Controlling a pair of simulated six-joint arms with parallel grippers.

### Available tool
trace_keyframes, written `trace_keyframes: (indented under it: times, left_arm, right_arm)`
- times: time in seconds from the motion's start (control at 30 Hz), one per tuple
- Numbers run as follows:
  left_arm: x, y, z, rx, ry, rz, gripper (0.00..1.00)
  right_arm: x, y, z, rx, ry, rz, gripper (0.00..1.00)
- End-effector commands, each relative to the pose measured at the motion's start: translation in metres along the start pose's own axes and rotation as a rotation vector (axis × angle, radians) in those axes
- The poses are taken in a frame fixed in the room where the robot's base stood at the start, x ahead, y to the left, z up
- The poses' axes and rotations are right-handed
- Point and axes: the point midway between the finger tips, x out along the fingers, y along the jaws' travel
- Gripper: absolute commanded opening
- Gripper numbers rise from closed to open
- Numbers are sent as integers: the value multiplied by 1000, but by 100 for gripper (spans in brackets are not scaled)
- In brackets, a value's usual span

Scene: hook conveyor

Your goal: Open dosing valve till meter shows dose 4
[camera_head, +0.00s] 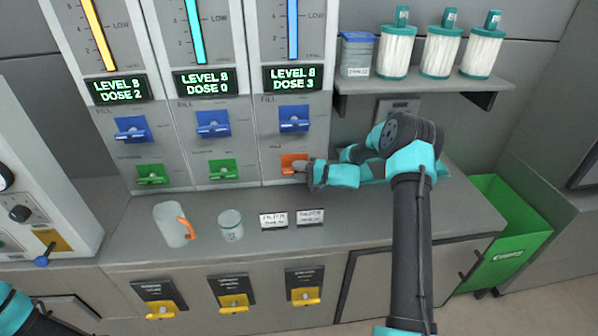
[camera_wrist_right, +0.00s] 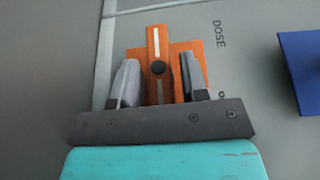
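The orange dosing valve (camera_head: 293,163) is on the third panel, below a blue FILL valve (camera_head: 294,119). Its meter display (camera_head: 292,78) reads LEVEL 8, DOSE 3. My right gripper (camera_head: 303,168) reaches the orange valve from the right and covers part of it. In the right wrist view, the fingers (camera_wrist_right: 158,82) stand on either side of the narrow orange lever (camera_wrist_right: 160,60), with a visible gap on each side. The lever lies lengthwise between the fingers. Of my left arm only a part shows at the bottom left corner; its gripper is out of view.
Two other displays read LEVEL 8, DOSE 2 (camera_head: 120,90) and LEVEL 8, DOSE 0 (camera_head: 205,82), above green valves (camera_head: 152,175) (camera_head: 223,170). A mug with an orange handle (camera_head: 171,226), a jar (camera_head: 231,226) and label cards (camera_head: 274,220) stand on the counter. A shelf (camera_head: 420,84) holds canisters.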

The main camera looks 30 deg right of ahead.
Motion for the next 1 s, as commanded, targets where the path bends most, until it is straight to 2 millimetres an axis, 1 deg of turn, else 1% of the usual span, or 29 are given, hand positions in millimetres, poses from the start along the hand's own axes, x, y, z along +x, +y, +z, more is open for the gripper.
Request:
trace_keyframes:
  times: [0.03,0.07,0.1,0.37,0.53,0.67,1.0]
  left_arm:
    - [0,0,0,0,0,0,49]
    - [0,0,0,0,0,0,49]
    - [0,0,0,0,0,0,49]
    - [0,0,0,0,0,0,49]
    - [0,0,0,0,0,0,49]
    - [0,0,0,0,0,0,49]
    - [0,0,0,0,0,0,49]
  right_arm:
    - [0,0,0,0,0,0,45]
    - [0,0,0,0,0,0,48]
    - [0,0,0,0,0,0,49]
    - [-1,0,0,0,1,1,49]
    - [-13,0,0,0,1,1,49]
    - [-32,0,-1,0,3,1,49]
    - [-97,0,-1,0,4,2,49]
